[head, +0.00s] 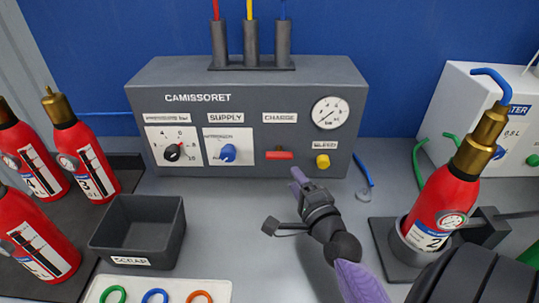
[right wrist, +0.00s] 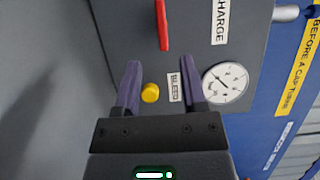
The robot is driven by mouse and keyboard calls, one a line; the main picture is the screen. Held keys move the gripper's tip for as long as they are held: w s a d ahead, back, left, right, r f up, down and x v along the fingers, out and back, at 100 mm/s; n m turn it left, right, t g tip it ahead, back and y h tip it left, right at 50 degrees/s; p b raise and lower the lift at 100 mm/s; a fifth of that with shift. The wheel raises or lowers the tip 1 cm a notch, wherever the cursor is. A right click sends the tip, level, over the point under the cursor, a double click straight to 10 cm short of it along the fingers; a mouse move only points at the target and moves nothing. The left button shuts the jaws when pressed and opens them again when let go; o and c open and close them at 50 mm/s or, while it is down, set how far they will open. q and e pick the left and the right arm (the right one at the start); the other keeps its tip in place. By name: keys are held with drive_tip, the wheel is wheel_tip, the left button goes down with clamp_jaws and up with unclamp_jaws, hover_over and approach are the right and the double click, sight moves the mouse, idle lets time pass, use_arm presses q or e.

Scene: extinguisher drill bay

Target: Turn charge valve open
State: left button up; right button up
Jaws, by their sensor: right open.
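The charge valve's red lever (head: 279,154) lies level under the CHARGE label on the grey CAMISSORET panel (head: 346,75). In the right wrist view the red lever (right wrist: 161,24) is beyond the fingertips, near the top edge. My right gripper (head: 299,178) is in front of the panel, below and slightly right of the lever. In the right wrist view my right gripper (right wrist: 160,66) has its two purple fingers apart, with nothing held. The yellow BLEED knob (right wrist: 150,92) shows between the fingers, and also in the head view (head: 322,161). My left gripper is not in view.
A blue SUPPLY knob (head: 228,152), a black dial (head: 173,153) and a round gauge (head: 330,113) are on the same panel. A red extinguisher (head: 443,200) stands right of my arm. A dark scrap bin (head: 140,225) and several extinguishers are at left.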

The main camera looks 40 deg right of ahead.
sight(281, 159)
drive_tip(key=b+x, duration=0.1)
drive_tip(key=x, duration=0.8)
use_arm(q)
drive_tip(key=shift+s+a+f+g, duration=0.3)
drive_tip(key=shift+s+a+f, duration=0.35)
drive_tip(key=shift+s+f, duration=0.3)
use_arm(e)
drive_tip(key=shift+w, duration=0.2)
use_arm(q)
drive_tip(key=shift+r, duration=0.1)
use_arm(e)
clamp_jaws()
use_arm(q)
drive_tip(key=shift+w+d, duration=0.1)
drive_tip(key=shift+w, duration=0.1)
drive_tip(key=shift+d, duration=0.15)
